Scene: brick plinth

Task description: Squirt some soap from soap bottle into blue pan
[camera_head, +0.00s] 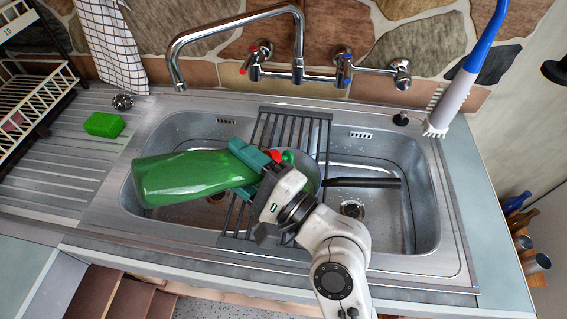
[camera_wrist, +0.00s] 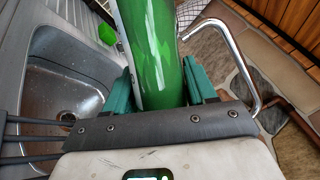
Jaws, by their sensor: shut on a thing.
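My gripper (camera_head: 252,160) is shut on the green soap bottle (camera_head: 185,177). The bottle is held nearly horizontal above the sink, its broad end to the left over the left basin. Its other end is at my gripper, where a red part (camera_head: 275,156) and a small green part show. In the wrist view the bottle (camera_wrist: 153,45) stands between the two teal fingers (camera_wrist: 157,85). A pan with a black handle (camera_head: 365,182) is beyond my gripper. The handle extends right over the right basin. Most of the pan body is hidden, and its colour is unclear.
A dark rack (camera_head: 322,130) spans the middle of the sink. The faucet (camera_head: 235,20) arches behind it. A green sponge (camera_head: 104,124) lies on the left drainboard (camera_head: 50,160). A blue-handled brush (camera_head: 465,80) stands at the back right. The right basin's front is open.

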